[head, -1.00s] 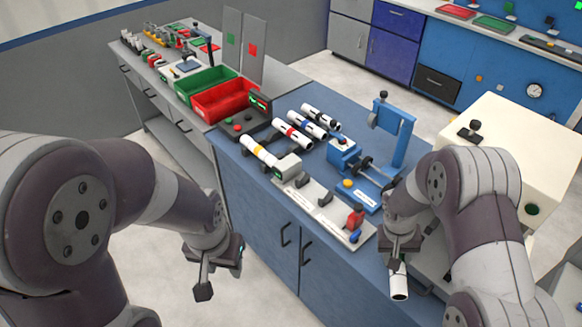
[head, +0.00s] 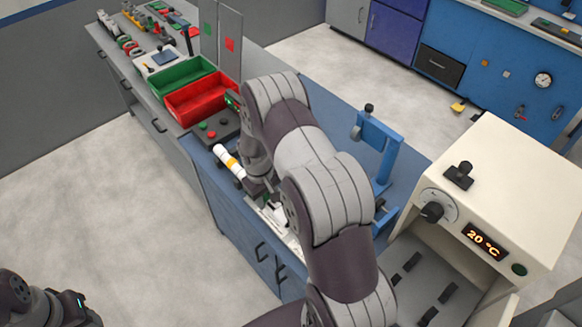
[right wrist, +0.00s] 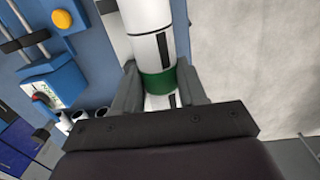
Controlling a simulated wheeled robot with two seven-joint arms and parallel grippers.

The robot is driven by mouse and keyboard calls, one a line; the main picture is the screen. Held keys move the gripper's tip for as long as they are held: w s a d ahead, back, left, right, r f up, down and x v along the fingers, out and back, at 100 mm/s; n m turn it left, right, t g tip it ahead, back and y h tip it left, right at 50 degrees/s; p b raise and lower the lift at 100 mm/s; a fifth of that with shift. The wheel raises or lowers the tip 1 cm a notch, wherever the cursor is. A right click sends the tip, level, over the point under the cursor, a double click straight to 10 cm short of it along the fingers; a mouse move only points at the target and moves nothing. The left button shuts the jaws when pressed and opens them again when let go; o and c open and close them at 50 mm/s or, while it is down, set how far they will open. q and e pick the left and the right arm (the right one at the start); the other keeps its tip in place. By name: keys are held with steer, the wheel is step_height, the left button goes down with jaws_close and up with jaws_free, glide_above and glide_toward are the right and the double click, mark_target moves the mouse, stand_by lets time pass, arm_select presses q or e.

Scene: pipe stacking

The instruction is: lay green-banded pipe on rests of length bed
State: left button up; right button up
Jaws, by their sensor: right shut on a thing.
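The green-banded pipe (right wrist: 158,83) is white with a dark green band and black marks, and it lies between the two fingers of my right gripper (right wrist: 158,92) in the right wrist view. The gripper is shut on it near the band. In the head view my right gripper (head: 260,188) is over the length bed (head: 292,243), whose pale base is mostly hidden by my arm. I cannot tell whether the pipe touches the rests. My left gripper (head: 72,308) is at the lower left, partly cut off, and its jaws are not clear.
A yellow-banded pipe (head: 229,162) lies close beside my right gripper. Red (head: 201,98) and green (head: 182,80) bins stand behind it. A blue stand (head: 376,145) rises on the bench. A cream machine (head: 510,190) reading 20 °C is at the right.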

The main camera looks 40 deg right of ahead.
arm_select(q)
step_height(320, 180, up, 4)
steer(key=s+a+r+p, duration=0.1)
steer(key=s+a+p, duration=0.1)
arm_select(e)
steer(key=s+d+r, duration=0.3)
steer(key=d, duration=0.1)
steer(key=shift+y, duration=0.3)
steer(key=f+b, duration=0.2)
steer(key=f, duration=0.1)
steer(key=d+f+b, duration=0.1)
steer(key=f+b, duration=0.1)
steer(key=f, duration=0.2)
steer(key=d+f+b, duration=0.1)
steer(key=f+b, duration=0.1)
steer(key=f, duration=0.1)
steer(key=shift+w+d+f+b, duration=0.15)
steer(key=shift+w+f+b, duration=0.15)
steer(key=shift+w+b, duration=0.1)
arm_select(q)
step_height(320, 180, down, 8)
steer(key=w, duration=0.1)
steer(key=shift+d, duration=0.3)
arm_select(e)
steer(key=shift+s, duration=0.2)
arm_select(q)
steer(key=shift+r, duration=0.15)
arm_select(e)
steer(key=shift+r, duration=0.1)
